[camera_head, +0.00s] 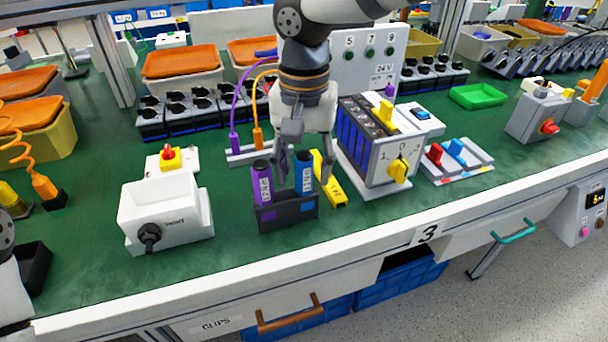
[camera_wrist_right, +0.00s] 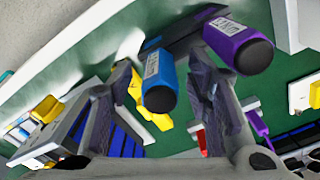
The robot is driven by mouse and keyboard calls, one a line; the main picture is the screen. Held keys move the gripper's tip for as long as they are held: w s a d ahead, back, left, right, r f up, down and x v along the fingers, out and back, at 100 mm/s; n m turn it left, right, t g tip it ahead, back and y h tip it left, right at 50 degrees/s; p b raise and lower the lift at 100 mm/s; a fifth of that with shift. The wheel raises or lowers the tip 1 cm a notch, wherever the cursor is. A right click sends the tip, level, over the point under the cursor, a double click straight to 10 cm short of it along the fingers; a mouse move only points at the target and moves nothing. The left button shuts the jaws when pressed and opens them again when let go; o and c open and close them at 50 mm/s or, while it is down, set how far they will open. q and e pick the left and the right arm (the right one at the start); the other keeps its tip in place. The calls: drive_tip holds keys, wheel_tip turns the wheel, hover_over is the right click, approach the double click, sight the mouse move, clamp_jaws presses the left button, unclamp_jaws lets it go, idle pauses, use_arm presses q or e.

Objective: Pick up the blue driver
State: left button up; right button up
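The blue driver (camera_head: 304,178) stands upright in a dark holder (camera_head: 288,216), black cap up. A purple driver (camera_head: 262,185) stands beside it in the same holder, to its left. My right gripper (camera_head: 302,160) points down from above, its fingers apart around the upper part of the blue driver. In the right wrist view the blue driver (camera_wrist_right: 160,78) shows between the two open fingers (camera_wrist_right: 158,88), with gaps visible on both sides. The purple driver (camera_wrist_right: 239,45) is outside the right-hand finger there. My left gripper is not in view.
A grey switch box (camera_head: 375,150) with a yellow knob stands right of the holder, a yellow bracket (camera_head: 328,182) between them. A white box (camera_head: 165,210) stands to the left. Purple and orange cabled tools (camera_head: 246,143) stand behind. Green bench is clear in front of the holder.

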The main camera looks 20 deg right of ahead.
clamp_jaws()
wheel_tip(320, 180, up, 10)
drive_tip(key=shift+c, duration=2.2)
unclamp_jaws()
clamp_jaws()
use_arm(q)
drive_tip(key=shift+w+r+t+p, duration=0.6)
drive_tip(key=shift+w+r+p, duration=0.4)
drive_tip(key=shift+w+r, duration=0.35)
use_arm(e)
wheel_tip(320, 180, up, 8)
drive_tip(key=shift+f, duration=0.25)
